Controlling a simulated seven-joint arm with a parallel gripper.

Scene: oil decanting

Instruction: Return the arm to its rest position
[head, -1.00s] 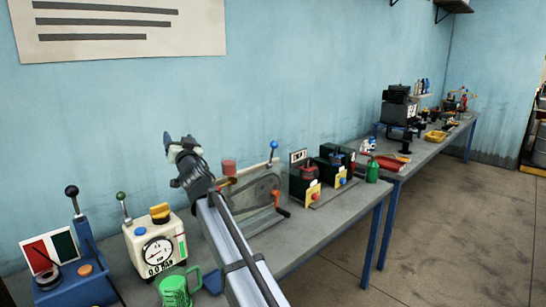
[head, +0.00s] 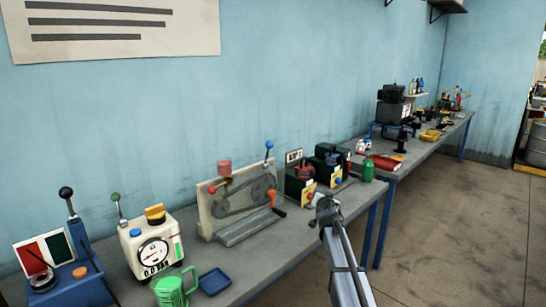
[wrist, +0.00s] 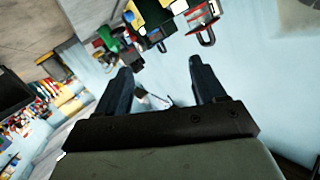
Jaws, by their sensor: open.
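My arm (head: 343,258) rises from the bottom edge of the head view, in front of the bench's near edge. My gripper (head: 327,203) is at its upper end, small and partly hidden by the wrist, in front of the black-and-yellow machines. In the wrist view my gripper (wrist: 161,72) shows two dark fingers spread apart with nothing between them.
A bench (head: 240,268) holds a green jug (head: 175,290), a blue tray (head: 214,282), a white gauge box (head: 152,245), a belt-and-pulley rig (head: 240,208) and a green bottle (head: 368,172). Floor (head: 450,235) right of my arm is clear.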

